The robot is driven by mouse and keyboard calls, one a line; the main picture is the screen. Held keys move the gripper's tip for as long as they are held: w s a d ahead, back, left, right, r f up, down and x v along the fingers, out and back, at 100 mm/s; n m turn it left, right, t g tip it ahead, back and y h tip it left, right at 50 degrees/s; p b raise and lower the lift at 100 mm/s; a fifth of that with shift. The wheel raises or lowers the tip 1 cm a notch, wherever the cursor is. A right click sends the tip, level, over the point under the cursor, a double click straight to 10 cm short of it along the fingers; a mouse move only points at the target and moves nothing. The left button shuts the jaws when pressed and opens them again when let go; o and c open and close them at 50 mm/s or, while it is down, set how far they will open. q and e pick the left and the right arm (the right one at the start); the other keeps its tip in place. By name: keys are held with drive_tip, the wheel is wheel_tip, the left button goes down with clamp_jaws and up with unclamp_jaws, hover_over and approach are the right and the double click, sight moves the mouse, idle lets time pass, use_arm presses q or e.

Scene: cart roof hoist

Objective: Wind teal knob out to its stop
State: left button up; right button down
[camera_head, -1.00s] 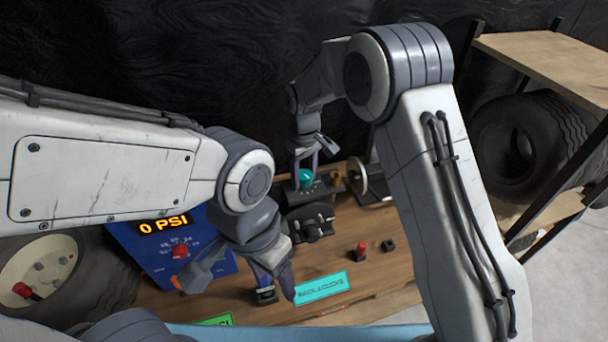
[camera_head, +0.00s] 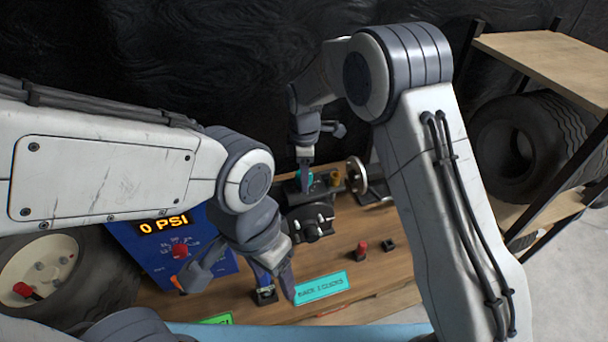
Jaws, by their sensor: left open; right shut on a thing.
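The teal knob (camera_head: 311,176) sits on top of a dark clamped block at the back of the wooden bench. It is mostly hidden by my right gripper (camera_head: 306,181), which comes down on it from above and is shut on it. My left gripper (camera_head: 236,281) is open and empty, low over the front of the bench, left of the teal sign. A teal sign (camera_head: 321,286) with partly legible lettering lies near the bench's front edge.
A blue box (camera_head: 158,265) reading 0 PSI and a wheel (camera_head: 42,264) stand at left. A brass knob (camera_head: 336,178), handwheel (camera_head: 356,176), red knob (camera_head: 361,247) and small black block (camera_head: 389,244) are to the right. A rack holds a tyre (camera_head: 529,146).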

drive_tip(key=shift+r+n, duration=0.1)
drive_tip(key=shift+n, duration=1.3)
drive_tip(key=shift+w, duration=0.1)
drive_tip(key=shift+c, duration=1.3)
unclamp_jaws()
wheel_tip(320, 180, up, 10)
drive_tip(key=b, duration=0.2)
drive_tip(key=shift+r, duration=0.2)
drive_tip(key=shift+s, duration=0.2)
drive_tip(key=s+r+m+b, duration=0.15)
drive_tip(key=s+m, duration=0.55)
drive_tip(key=s, duration=1)
drive_tip(key=s+d+f+m, duration=0.2)
drive_tip(key=s+m, duration=0.1)
drive_tip(key=s, duration=0.4)
drive_tip(key=s+d+f+m+y, duration=0.1)
drive_tip(key=s+d+f+m, duration=0.1)
drive_tip(key=s+m, duration=0.2)
drive_tip(key=s, duration=0.3)
drive_tip(key=shift+s+d+f, duration=0.25)
drive_tip(key=shift+s+d, duration=0.1)
drive_tip(key=shift+d, duration=0.05)
